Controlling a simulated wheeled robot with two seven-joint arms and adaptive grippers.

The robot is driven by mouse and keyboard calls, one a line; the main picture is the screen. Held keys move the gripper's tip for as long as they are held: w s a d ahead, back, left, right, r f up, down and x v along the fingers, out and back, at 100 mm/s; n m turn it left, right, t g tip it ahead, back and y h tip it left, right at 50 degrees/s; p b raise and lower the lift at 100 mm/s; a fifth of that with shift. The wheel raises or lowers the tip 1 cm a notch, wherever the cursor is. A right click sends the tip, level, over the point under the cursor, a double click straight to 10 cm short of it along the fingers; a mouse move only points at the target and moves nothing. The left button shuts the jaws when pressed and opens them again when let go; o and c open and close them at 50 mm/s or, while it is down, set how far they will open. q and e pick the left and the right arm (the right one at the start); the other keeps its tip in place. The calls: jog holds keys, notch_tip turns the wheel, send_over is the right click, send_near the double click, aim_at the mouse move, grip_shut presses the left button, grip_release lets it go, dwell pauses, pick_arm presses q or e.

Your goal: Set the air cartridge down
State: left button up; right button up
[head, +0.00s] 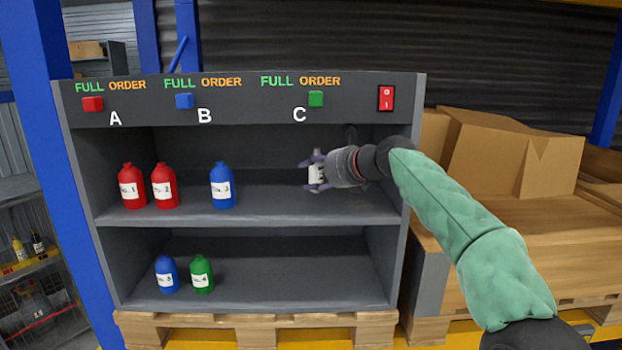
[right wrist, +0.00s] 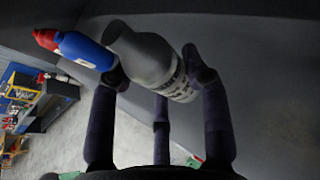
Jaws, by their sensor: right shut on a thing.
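The air cartridge is a pale grey bottle (head: 316,172) with a white label, in the right part of the cabinet's upper compartment, below the letter C. My right gripper (head: 318,172) reaches in from the right and is shut around it. In the right wrist view the grey cartridge (right wrist: 150,58) lies between the dark fingers (right wrist: 160,85). In the head view the cartridge looks upright; I cannot tell whether its base touches the upper shelf (head: 265,208). My left gripper is not in view.
Two red bottles (head: 132,188) (head: 164,187) and a blue bottle (head: 222,187) stand on the upper shelf. A blue (head: 167,276) and a green bottle (head: 201,275) stand below. The shelf between the blue bottle and my gripper is free. Cardboard boxes (head: 490,150) stand right of the cabinet.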

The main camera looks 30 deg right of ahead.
jog(key=shift+w+a, duration=0.1)
jog(key=shift+w, duration=0.7)
notch_tip(320, 180, down, 3)
jog(key=shift+s+f, duration=0.1)
jog(key=shift+s, duration=0.05)
jog(key=shift+f, duration=0.1)
jog(key=shift+f, duration=0.15)
jog(key=o, duration=1.1)
jog(key=shift+o, duration=0.2)
